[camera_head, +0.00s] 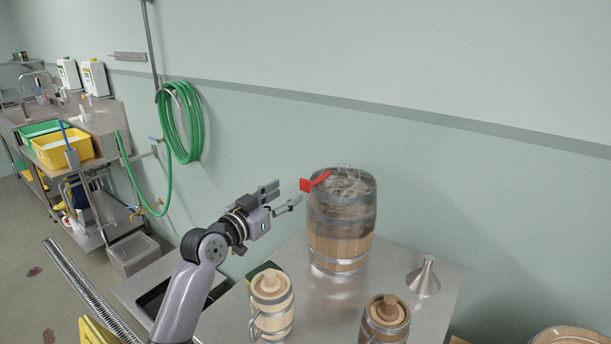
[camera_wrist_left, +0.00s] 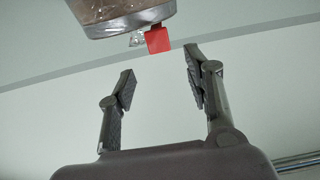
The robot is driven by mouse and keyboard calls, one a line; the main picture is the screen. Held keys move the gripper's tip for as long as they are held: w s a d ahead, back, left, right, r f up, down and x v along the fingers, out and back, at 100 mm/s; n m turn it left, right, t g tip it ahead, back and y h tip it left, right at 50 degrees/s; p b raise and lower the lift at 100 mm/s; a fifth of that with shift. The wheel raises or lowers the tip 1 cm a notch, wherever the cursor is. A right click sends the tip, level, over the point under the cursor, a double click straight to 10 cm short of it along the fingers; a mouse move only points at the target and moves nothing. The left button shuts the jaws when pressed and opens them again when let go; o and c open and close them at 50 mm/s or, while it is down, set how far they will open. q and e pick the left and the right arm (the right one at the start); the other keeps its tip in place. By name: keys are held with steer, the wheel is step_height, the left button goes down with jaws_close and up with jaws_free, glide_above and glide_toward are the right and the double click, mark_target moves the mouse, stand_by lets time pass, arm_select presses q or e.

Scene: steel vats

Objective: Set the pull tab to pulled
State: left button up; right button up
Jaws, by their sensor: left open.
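The red pull tab (camera_head: 315,182) sticks out to the left from the top of a wooden barrel (camera_head: 341,225), which stands on a steel table. Clear wrap seems to cover the barrel's upper part. My left gripper (camera_head: 284,196) is open and empty, just left of the tab and apart from it. In the left wrist view, the tab (camera_wrist_left: 158,39) hangs beyond and between my open fingertips (camera_wrist_left: 158,70), below the barrel's edge (camera_wrist_left: 115,17). My right gripper is not in view.
Two lidded wooden tankards (camera_head: 271,304) (camera_head: 386,319) stand at the table's front. A steel funnel (camera_head: 424,279) stands right of the barrel on the steel table (camera_head: 325,303). A green hose (camera_head: 181,122) hangs on the wall. A sink bench with a yellow tub (camera_head: 62,149) is at far left.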

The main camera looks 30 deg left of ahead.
mark_target(304, 182)
arm_select(q)
steer(key=w, duration=0.2)
steer(key=w+p, duration=0.1)
steer(key=w, duration=0.2)
steer(key=shift+w+d+r, duration=0.15)
steer(key=shift+w+d, duration=0.15)
steer(key=shift+d, duration=0.1)
steer(key=w, duration=0.1)
steer(key=w+p, duration=0.1)
steer(key=w, duration=0.1)
steer(key=shift+d, duration=0.2)
steer(key=shift+w, duration=0.15)
jaws_close()
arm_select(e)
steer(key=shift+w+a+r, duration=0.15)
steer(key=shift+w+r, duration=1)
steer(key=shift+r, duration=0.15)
